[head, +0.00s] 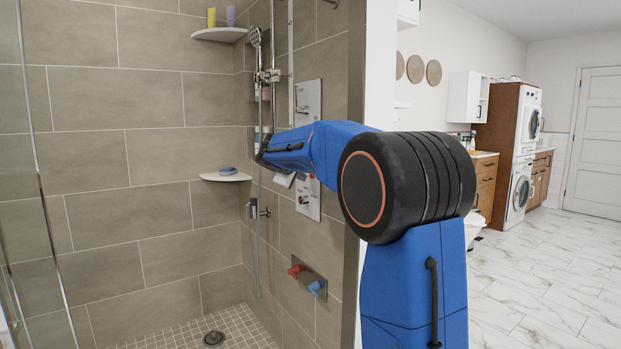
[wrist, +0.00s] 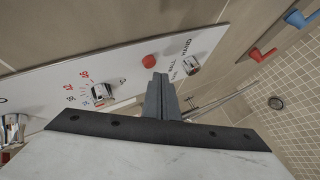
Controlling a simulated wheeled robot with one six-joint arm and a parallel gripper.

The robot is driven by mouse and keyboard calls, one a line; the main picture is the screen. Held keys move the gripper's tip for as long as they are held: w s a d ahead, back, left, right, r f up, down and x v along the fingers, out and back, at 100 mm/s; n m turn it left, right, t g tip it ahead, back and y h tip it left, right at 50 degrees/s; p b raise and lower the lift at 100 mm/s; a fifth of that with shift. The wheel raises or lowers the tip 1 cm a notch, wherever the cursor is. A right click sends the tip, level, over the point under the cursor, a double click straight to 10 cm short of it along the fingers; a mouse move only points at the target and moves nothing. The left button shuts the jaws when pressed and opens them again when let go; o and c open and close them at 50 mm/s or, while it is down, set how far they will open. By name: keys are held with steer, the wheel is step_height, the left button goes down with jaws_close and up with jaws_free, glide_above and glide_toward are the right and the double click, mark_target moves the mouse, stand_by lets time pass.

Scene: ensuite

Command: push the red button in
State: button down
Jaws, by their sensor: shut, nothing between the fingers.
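The red button (wrist: 149,61) shows in the wrist view as a small round knob on a white control panel (wrist: 45,95). It lies just beyond and slightly left of the tips of my gripper (wrist: 160,78). My gripper is shut with nothing held, and a small gap seems to separate its tips from the button, though touch is hard to judge. In the head view the panel (head: 309,97) stands upright on the shower wall; my arm covers its middle, and I cannot make out the button there.
On the panel are a chrome dial (wrist: 103,94) with red numbers and a chrome knob (wrist: 192,66). Red (head: 296,271) and blue (head: 316,287) levers sit on a lower plate. A shower hose (head: 258,225) hangs beside the panel. The shower floor (head: 190,335) is mostly clear.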

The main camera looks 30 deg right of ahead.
steer(key=shift+d, duration=0.1)
steer(key=shift+d, duration=0.35)
steer(key=shift+d, duration=0.4)
stand_by(0.8)
steer(key=shift+a, duration=0.1)
steer(key=shift+a, duration=0.75)
steer(key=shift+a, duration=0.1)
steer(key=a, duration=0.4)
steer(key=shift+s+a, duration=0.1)
steer(key=shift+a, duration=0.3)
stand_by(0.5)
